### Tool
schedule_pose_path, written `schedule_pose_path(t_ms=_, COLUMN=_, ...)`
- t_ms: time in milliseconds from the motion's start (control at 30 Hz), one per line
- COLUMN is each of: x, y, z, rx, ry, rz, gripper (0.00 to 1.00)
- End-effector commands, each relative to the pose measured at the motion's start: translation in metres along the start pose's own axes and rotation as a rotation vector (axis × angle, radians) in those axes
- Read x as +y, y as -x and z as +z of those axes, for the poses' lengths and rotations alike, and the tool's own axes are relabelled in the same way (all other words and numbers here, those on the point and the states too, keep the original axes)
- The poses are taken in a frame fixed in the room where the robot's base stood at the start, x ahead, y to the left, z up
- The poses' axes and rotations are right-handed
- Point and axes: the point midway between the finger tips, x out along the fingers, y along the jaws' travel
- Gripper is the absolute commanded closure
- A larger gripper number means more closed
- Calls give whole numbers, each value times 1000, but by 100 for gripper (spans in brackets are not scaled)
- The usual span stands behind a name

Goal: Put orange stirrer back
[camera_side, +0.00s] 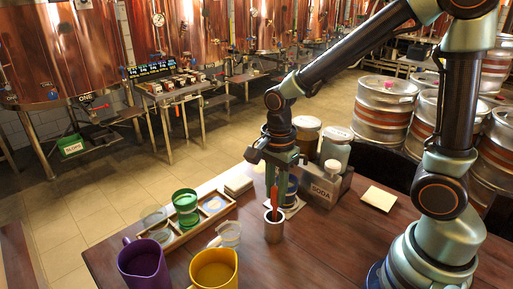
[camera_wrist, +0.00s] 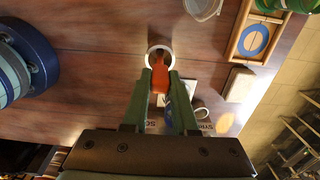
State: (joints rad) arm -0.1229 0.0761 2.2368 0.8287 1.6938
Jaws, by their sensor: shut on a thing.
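The orange stirrer (camera_side: 274,200) is upright in my gripper (camera_side: 274,182), whose fingers close on its upper part. Its lower end meets the mouth of a small metal cup (camera_side: 274,231) on the wooden table; how deep it sits is hard to tell. In the wrist view the orange stirrer (camera_wrist: 155,84) lies between the two green fingers of my gripper (camera_wrist: 159,78), and the round rim of the metal cup (camera_wrist: 151,50) shows just beyond them.
A purple pitcher (camera_side: 143,264) and a yellow mug (camera_side: 214,271) stand at front left. A tray (camera_side: 217,215) with a green cup (camera_side: 186,203) lies behind them. A grey SODA holder (camera_side: 323,189) with jars stands right of the cup. Free table lies to the right.

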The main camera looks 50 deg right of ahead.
Motion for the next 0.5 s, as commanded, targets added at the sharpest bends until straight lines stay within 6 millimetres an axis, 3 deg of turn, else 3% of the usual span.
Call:
schedule_pose_path(t_ms=167, x=0, y=-4, z=0, rx=0, ry=0, rz=1, gripper=100)
schedule_pose_path(t_ms=200, x=0, y=-3, z=0, rx=0, ry=0, rz=0, gripper=58)
schedule_pose_path(t_ms=233, x=0, y=-3, z=0, rx=0, ry=0, rz=0, gripper=47)
schedule_pose_path(t_ms=500, x=0, y=-3, z=0, rx=0, ry=0, rz=0, gripper=44)
